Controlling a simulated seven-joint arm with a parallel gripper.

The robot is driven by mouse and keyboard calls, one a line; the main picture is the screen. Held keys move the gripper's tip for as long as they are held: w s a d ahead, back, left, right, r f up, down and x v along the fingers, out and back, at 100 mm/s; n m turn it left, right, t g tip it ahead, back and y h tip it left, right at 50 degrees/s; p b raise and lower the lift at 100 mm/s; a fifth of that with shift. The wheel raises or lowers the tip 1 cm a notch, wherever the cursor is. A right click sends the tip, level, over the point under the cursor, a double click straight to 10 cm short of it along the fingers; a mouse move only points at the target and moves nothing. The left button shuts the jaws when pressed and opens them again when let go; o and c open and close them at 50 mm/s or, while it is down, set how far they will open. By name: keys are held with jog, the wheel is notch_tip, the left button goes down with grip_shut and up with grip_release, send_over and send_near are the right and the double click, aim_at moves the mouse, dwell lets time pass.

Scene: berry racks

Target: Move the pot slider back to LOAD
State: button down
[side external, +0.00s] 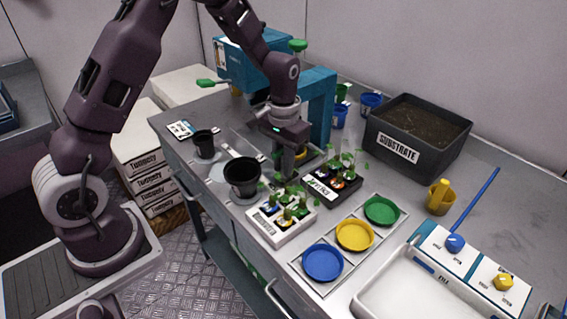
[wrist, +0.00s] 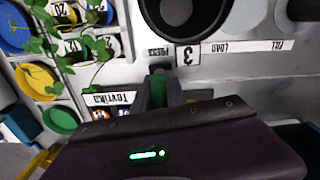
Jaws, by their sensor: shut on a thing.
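My gripper (side external: 287,172) points down at the bench beside the large black pot (side external: 242,177). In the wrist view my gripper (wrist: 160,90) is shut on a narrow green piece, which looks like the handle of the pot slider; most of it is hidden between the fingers. The black pot also shows at the top of the wrist view (wrist: 183,8). The PRESS label (wrist: 158,52) lies close to the fingertips, with a plate marked 3 (wrist: 187,56) beside it. The LOAD label (wrist: 228,47) is to the right, with FILL (wrist: 283,45) further right.
A smaller black pot (side external: 204,143) stands at left. A white seedling tray (side external: 266,232) and a dark one (side external: 322,192) sit close to my gripper. Blue (side external: 323,263), yellow (side external: 355,235) and green (side external: 381,210) dishes are nearer the camera. A substrate bin (side external: 447,155) stands behind.

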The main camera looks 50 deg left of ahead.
jog(key=a, duration=1)
jog(key=c, duration=1.5)
grip_release()
notch_tip(320, 180, up, 7)
jog(key=shift+r, duration=0.1)
